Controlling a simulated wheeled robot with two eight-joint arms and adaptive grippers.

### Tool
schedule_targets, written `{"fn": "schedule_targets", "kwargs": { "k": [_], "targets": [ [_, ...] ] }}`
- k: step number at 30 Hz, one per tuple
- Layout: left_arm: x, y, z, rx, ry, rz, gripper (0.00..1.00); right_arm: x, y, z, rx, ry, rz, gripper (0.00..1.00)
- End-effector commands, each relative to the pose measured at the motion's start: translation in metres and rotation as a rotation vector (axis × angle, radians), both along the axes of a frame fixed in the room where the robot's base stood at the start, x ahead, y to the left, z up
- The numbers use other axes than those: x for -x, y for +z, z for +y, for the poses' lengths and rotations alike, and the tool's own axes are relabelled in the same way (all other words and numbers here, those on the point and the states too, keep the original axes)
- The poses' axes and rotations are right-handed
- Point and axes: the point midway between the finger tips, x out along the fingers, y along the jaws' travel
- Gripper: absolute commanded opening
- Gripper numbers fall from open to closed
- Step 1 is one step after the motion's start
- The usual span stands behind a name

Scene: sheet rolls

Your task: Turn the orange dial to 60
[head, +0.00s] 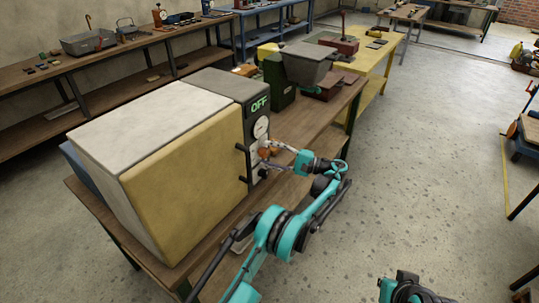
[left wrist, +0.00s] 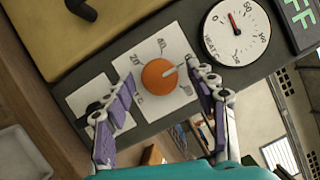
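The orange dial (left wrist: 159,77) sits on a white plate with numbers on the machine's dark front panel. My left gripper (left wrist: 161,72) is open, with one purple-padded finger on each side of the dial. In the head view the gripper (head: 271,147) is at the panel, largely hiding the dial (head: 264,153). My right gripper's fingers are not visible.
A round heat gauge (left wrist: 237,32) with a red needle is beside the dial; a green display (head: 259,104) reads OFF. Black handles (head: 242,163) stick out of the yellow machine door (head: 190,170). A grey bin (head: 305,64) stands behind on the bench.

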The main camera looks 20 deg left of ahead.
Motion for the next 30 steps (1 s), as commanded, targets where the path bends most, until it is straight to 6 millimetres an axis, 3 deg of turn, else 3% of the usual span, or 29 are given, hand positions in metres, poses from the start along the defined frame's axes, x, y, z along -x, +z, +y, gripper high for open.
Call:
{"fn": "schedule_targets", "kwargs": {
  "k": [8, 21, 30],
  "targets": [
    [0.000, -0.001, -0.006, 0.000, 0.000, -0.001, 0.56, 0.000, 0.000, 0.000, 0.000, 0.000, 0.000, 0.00],
    [-0.002, -0.009, -0.070, 0.000, -0.002, 0.000, 0.56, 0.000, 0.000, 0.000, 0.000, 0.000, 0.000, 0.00],
    [-0.002, -0.009, -0.075, 0.000, 0.000, 0.000, 0.56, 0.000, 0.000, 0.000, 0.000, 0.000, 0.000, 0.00]
  ]
}}
